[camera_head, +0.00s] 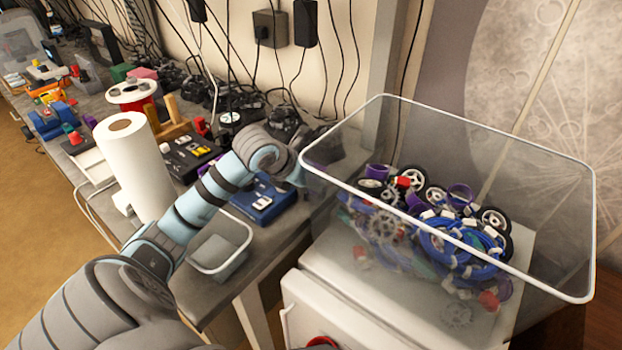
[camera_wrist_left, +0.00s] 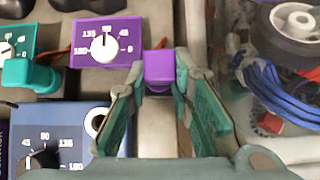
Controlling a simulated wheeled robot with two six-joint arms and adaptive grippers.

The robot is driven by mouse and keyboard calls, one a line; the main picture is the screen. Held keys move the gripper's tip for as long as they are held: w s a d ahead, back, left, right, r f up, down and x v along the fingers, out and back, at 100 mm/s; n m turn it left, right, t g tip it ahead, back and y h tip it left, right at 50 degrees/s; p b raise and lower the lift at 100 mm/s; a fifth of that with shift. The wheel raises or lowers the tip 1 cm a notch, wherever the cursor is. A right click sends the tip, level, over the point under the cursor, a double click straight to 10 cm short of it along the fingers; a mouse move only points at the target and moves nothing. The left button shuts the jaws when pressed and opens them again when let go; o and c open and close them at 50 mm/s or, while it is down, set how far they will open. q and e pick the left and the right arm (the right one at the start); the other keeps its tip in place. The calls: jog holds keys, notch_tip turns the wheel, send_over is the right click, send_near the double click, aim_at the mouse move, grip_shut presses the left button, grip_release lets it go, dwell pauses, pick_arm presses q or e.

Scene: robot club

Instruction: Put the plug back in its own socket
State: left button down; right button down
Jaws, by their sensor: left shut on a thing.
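A purple plug (camera_wrist_left: 158,68) sits between the fingertips of my left gripper (camera_wrist_left: 160,82) in the left wrist view, and the green-padded fingers are shut on it. It is just right of a purple box (camera_wrist_left: 106,42) with a white dial. A teal plug (camera_wrist_left: 30,76) is at a teal box (camera_wrist_left: 14,42) on the left. A blue box (camera_wrist_left: 72,140) nearer has a dial and a pale round socket (camera_wrist_left: 97,122). In the head view my left gripper (camera_head: 306,166) is by the clear bin's left wall; its fingertips and the plug cannot be made out. My right gripper is not in view.
A clear bin (camera_head: 450,118) full of wheels and blue cables stands on the right. The bench behind is cluttered.

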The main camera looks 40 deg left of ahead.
pick_arm(q)
jog(key=shift+s+f, duration=0.15)
jog(key=shift+f, duration=0.25)
jog(key=shift+s+d+f+b, duration=0.15)
jog(key=shift+s+f+b, duration=0.05)
jog(key=shift+f+b, duration=0.25)
jog(key=c, duration=1.3)
grip_release()
jog(key=shift+d, duration=0.1)
jog(key=shift+c, duration=0.2)
jog(key=shift+w+f, duration=0.1)
jog(key=shift+w+a, duration=0.2)
jog(key=shift+a, duration=0.05)
